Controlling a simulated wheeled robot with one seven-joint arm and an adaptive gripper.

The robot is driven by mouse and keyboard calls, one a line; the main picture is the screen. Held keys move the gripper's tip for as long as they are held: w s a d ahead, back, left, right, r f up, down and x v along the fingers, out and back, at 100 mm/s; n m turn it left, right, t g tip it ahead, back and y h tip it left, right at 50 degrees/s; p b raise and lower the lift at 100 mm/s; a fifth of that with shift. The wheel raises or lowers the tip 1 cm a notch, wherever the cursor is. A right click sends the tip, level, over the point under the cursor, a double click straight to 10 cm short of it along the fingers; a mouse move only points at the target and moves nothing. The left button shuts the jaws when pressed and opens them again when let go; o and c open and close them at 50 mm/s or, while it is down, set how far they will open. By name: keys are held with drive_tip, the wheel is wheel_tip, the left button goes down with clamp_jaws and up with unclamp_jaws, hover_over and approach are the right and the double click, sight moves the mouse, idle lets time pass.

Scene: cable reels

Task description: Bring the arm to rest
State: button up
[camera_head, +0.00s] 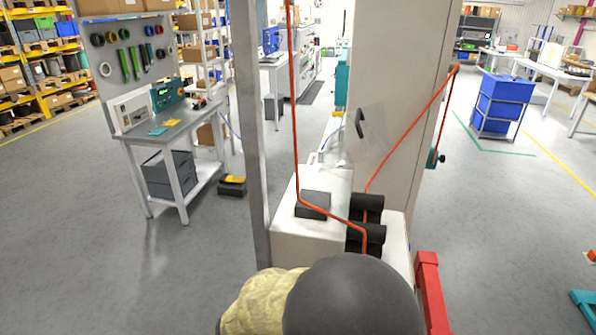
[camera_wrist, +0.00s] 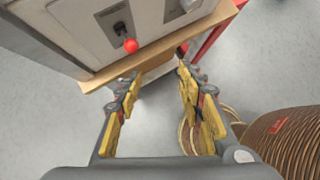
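My gripper (camera_wrist: 158,74) shows in the wrist view with its two yellow-padded fingers apart. Nothing is held between them; pale floor and part of a brown board show in the gap. A brown reel of wound cable (camera_wrist: 290,143) with a red label is at the lower right, beside the right finger and partly cut off. Tan loops of cable (camera_wrist: 188,135) lie near it, partly hidden behind the right finger. In the head view my gripper cannot be made out; a dark rounded shape and a yellowish lump fill the bottom middle.
A machine panel (camera_wrist: 112,28) with a red knob (camera_wrist: 131,46) is close beyond the fingertips. A pale machine column (camera_head: 395,110) with orange cable over black rollers (camera_head: 366,233) stands ahead. A workbench (camera_head: 172,125) is at left, a blue bin (camera_head: 503,100) at right.

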drive_tip(key=s+d+r+m+y+b, duration=0.2)
drive_tip(key=s+d+r+m+b, duration=0.4)
drive_tip(key=m, duration=0.8)
drive_tip(key=s+d+r+m+y+b, duration=0.3)
drive_tip(key=s+d+r+m+b, duration=0.3)
drive_tip(key=s+d+m, duration=0.6)
wheel_tip(320, 180, up, 2)
drive_tip(key=shift+d+r+m, duration=0.25)
drive_tip(key=shift+d+m, duration=0.65)
drive_tip(key=shift+m, duration=0.1)
